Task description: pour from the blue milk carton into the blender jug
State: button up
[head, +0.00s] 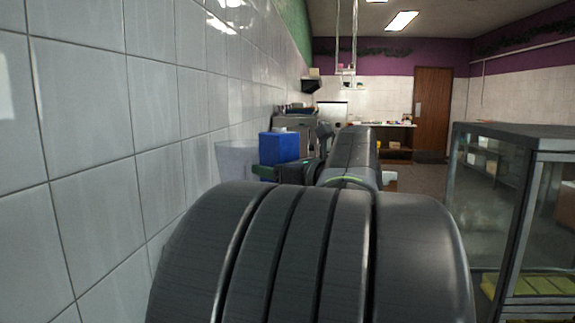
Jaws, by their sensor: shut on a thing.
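The blue milk carton (279,147) is in the middle left of the head view, beyond my arm. My gripper (283,170) is shut on the carton's lower part; one greenish-edged finger shows at its lower left, and the rest is mostly hidden behind my arm. The carton looks nearly upright, but its tilt is hard to judge. The translucent blender jug (234,160) stands just left of the carton, near the tiled wall. The carton overlaps the jug's right side in the picture; I cannot tell whether they touch. The jug's lower part and contents are hidden.
A white tiled wall (90,130) runs close along the left. A glass display case (530,140) stands at the right. A steel kitchen unit (296,132), a counter with shelves (390,126) and a brown door (432,112) are farther back. My arm hides the near surface.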

jog(key=shift+s+d+r+p, duration=0.1)
jog(key=shift+r+p, duration=0.4)
jog(key=shift+p, duration=0.3)
jog(key=g+h+p, duration=0.1)
jog(key=p, duration=0.1)
jog(key=h+p, duration=0.1)
jog(key=p, duration=0.2)
jog(key=shift+s+d+r+g, duration=0.2)
jog(key=shift+r+g, duration=0.2)
jog(key=shift+f, duration=0.3)
jog(key=shift+d+r+g+h+p, duration=0.1)
jog(key=shift+r+g+h+p, duration=0.35)
jog(key=shift+p, duration=1.6)
jog(key=shift+r+h+p, duration=0.25)
jog(key=shift+p, duration=0.8)
jog(key=shift+r+g+h+p, duration=0.3)
jog(key=shift+r+p, duration=0.3)
jog(key=shift+p, duration=1.55)
jog(key=shift+p, duration=0.35)
jog(key=shift+r+g+h+p, duration=0.35)
jog(key=shift+r+h+p, duration=0.15)
jog(key=shift+p, duration=1.4)
